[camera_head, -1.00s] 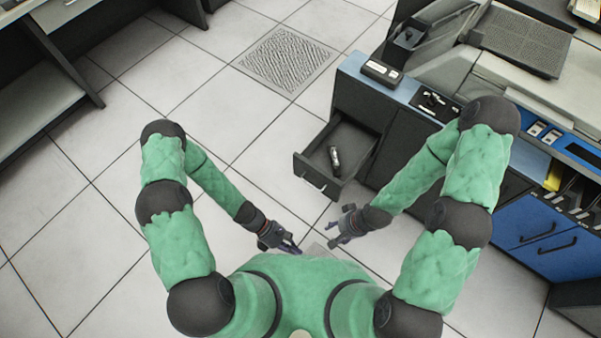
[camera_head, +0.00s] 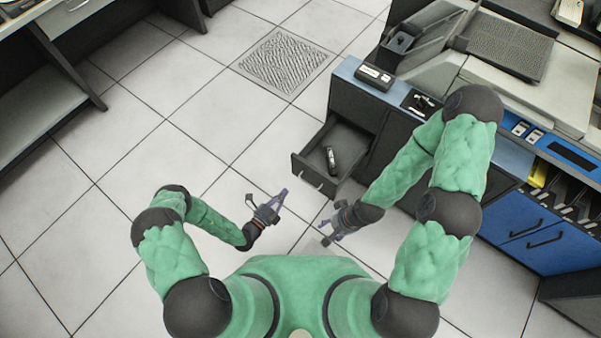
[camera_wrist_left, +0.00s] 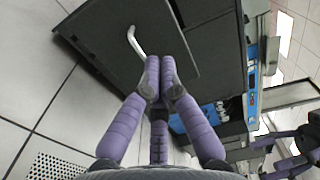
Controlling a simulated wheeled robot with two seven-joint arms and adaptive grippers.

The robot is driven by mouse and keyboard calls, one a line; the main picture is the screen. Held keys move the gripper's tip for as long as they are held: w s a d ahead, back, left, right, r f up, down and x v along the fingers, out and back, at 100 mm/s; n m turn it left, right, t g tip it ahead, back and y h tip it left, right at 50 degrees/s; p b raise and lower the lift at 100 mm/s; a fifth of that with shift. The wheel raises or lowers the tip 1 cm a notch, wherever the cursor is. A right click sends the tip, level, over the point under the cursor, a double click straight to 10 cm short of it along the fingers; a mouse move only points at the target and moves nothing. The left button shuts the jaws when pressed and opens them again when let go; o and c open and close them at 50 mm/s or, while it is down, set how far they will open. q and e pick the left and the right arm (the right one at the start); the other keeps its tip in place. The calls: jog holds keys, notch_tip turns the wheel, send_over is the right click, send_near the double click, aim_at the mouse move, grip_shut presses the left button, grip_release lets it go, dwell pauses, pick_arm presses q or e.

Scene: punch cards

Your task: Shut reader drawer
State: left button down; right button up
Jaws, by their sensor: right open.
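The reader drawer (camera_head: 309,174) stands pulled out from the dark cabinet. Its front faces my grippers and a small dark cylinder (camera_head: 331,160) lies inside. My left gripper (camera_head: 283,193) is to the left of and nearer than the drawer front, apart from it, with nothing held. In the left wrist view its fingertips (camera_wrist_left: 158,82) meet, and the dark drawer front (camera_wrist_left: 120,38) with a silver handle (camera_wrist_left: 135,42) is beyond them. My right gripper (camera_head: 325,230) is open and empty, below the drawer in the head view.
The cabinet's blue top (camera_head: 352,72) carries a small box (camera_head: 373,77). Blue doors (camera_head: 545,235) stand to the right. A floor grate (camera_head: 285,62) lies at the back, and a desk (camera_head: 40,100) stands at left. The tiled floor between is clear.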

aim_at(305, 167)
pick_arm(q)
jog(key=b+x, duration=0.2)
jog(key=x, duration=0.9)
jog(key=shift+w+d+b, duration=0.1)
jog(key=shift+b, duration=0.2)
jog(key=shift+w+d, duration=0.15)
jog(key=shift+w, duration=0.05)
